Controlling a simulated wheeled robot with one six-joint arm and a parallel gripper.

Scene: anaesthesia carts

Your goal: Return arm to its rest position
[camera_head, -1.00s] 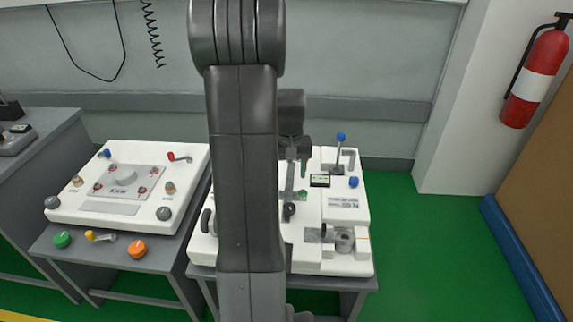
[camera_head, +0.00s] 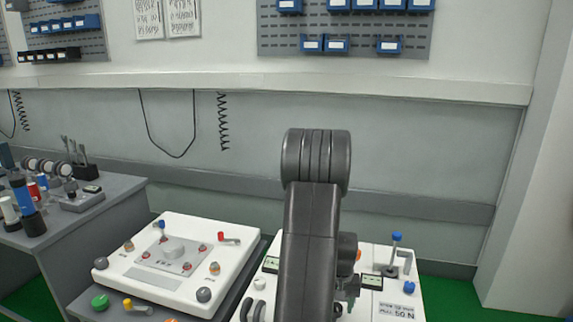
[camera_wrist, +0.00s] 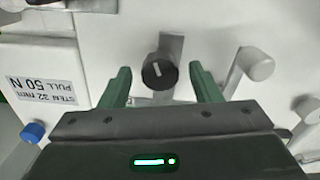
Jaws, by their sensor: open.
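My arm (camera_head: 310,240) rises in front of the right-hand white panel (camera_head: 405,300) in the head view and hides much of it. My gripper shows in the wrist view (camera_wrist: 160,80) with its two green fingers spread apart and nothing held between them. A black knob (camera_wrist: 159,72) with a white mark appears between the fingertips, on the panel beyond; I cannot tell how far off it is. In the head view the gripper is mostly hidden behind my arm.
A second white panel (camera_head: 158,282) with knobs stands left of my arm. A grey bench (camera_head: 112,195) with bottles and instruments is at far left. A wall ledge (camera_head: 400,87) runs behind, below blue bins (camera_head: 403,45). In the wrist view, a grey-white lever (camera_wrist: 258,65) stands right of the fingers.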

